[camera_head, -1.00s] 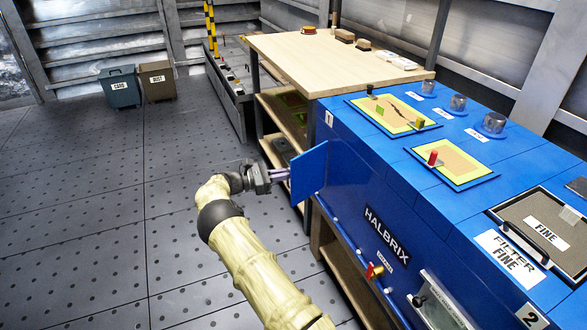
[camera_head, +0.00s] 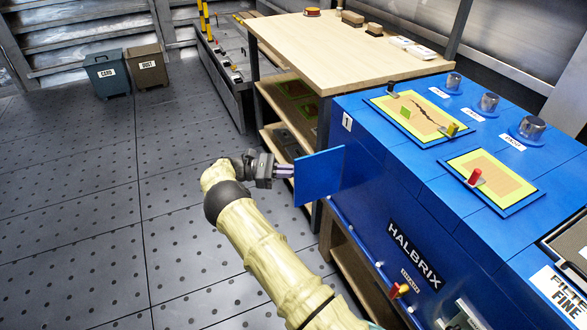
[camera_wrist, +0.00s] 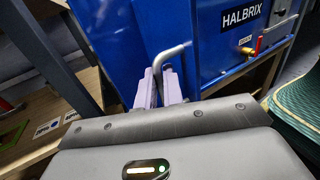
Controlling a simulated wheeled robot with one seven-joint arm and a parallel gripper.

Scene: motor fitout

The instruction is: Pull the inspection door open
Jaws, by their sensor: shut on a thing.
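The inspection door (camera_head: 319,174) is a blue panel that stands out from the front of the blue HALBRIX machine (camera_head: 385,200), near its left end. It stands ajar at an angle, with its outer face toward the head camera. My gripper (camera_head: 287,171) is at the door's left edge in the head view. In the wrist view my gripper's pale purple fingers (camera_wrist: 159,88) are shut on the grey bent-bar door handle (camera_wrist: 174,52). The door (camera_wrist: 120,45) fills the area behind the fingers. The hinge and the opening behind the door are hidden.
A wooden-topped bench (camera_head: 335,50) with shelves stands just behind the door. A red-handled valve (camera_head: 399,290) sticks out low on the machine's front. Two bins (camera_head: 108,75) stand far left. The grey floor (camera_head: 90,230) left of my arm is clear.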

